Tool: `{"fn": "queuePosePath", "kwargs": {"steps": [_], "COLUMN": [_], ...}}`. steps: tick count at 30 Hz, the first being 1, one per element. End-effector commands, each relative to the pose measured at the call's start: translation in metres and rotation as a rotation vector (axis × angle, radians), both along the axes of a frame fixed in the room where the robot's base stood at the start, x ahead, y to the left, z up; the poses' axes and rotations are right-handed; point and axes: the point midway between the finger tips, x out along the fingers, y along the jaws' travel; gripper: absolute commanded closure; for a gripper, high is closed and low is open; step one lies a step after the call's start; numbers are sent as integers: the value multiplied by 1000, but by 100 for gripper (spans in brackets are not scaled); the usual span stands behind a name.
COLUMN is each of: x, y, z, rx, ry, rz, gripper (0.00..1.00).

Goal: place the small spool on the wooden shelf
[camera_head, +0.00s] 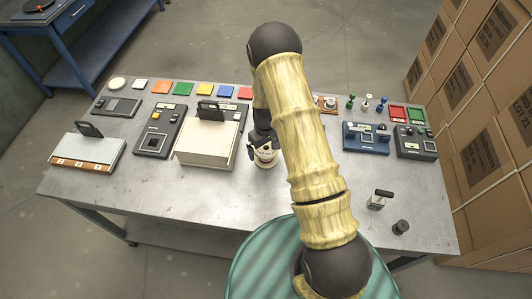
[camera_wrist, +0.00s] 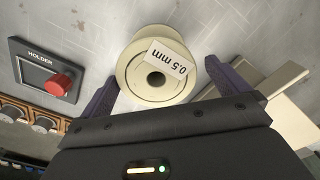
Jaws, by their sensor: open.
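A small cream spool (camera_wrist: 140,60) with a "0.5 mm" label stands on the metal table. In the wrist view it sits between the two fingers of my gripper (camera_wrist: 165,88), with its round hole facing the camera. The fingers are open on either side, and I cannot tell whether they touch it. In the head view my gripper (camera_head: 262,143) is down at the spool (camera_head: 264,157) and partly hides it. A brown wooden strip with grey round pieces (camera_wrist: 38,121) shows at the wrist view's left; I cannot tell whether it is the wooden shelf.
A black "HOLDER" plate with a red knob (camera_wrist: 58,84) is close by. A cream box (camera_head: 205,145) stands just left of the spool. Devices and coloured tiles line the back. A black-handled block (camera_head: 378,201) and a dark cylinder (camera_head: 400,227) are front right.

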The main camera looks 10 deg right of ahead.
Motion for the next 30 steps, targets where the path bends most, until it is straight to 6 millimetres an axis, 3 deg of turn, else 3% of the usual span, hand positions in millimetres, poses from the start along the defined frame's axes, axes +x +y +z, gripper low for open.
{"fn": "queuePosePath", "kwargs": {"steps": [8, 19, 30], "x": [1, 2, 3], "y": [-2, -4, -4], "z": [-12, -48, -52], "rx": [0, -1, 0], "ry": [3, 2, 0], "rz": [1, 0, 0], "gripper": [0, 0, 0]}}
